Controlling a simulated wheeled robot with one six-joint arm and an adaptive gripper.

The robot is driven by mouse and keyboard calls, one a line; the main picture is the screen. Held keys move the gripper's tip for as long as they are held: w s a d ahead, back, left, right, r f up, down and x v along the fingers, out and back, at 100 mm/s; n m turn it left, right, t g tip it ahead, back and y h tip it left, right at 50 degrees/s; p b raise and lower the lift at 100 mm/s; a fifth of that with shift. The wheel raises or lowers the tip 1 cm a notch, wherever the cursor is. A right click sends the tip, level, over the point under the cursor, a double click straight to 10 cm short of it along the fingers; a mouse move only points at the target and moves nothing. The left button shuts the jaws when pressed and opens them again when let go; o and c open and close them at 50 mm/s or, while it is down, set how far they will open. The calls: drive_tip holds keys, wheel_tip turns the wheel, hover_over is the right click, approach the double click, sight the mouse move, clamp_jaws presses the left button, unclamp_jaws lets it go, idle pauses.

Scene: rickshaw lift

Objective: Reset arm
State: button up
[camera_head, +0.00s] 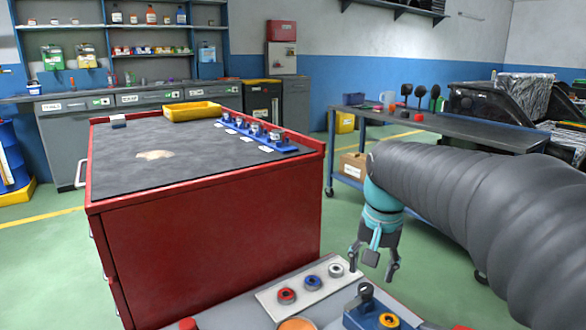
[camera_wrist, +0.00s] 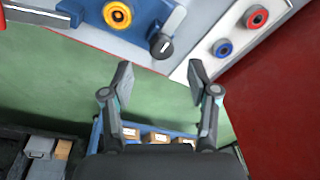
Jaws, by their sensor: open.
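My gripper (camera_head: 376,268) hangs at the end of my grey-sleeved arm, fingers pointing down, just beyond the edge of the near work surface. It is open and empty. It also shows in the wrist view (camera_wrist: 160,82), with its two fingers apart and nothing between them. Close to it are a white plate (camera_head: 270,304) with red, blue and grey ring-shaped parts, and a blue fixture (camera_head: 358,312) with a yellow ring (camera_head: 389,320). In the wrist view the blue fixture (camera_wrist: 85,28) lies ahead and left of the fingers.
A red cabinet (camera_head: 215,255) with a dark top stands left of my gripper, holding a yellow tray (camera_head: 192,111) and a blue rack (camera_head: 262,136). A grey workbench (camera_head: 455,131) stands behind my arm. Green floor is open between cabinet and bench.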

drive_tip(key=s+f+n+t, duration=0.2)
drive_tip(key=s, duration=0.7)
drive_tip(key=s+f+n+t, duration=0.2)
drive_tip(key=s, duration=0.7)
drive_tip(key=shift+f+n, duration=0.3)
drive_tip(key=shift+f, duration=0.1)
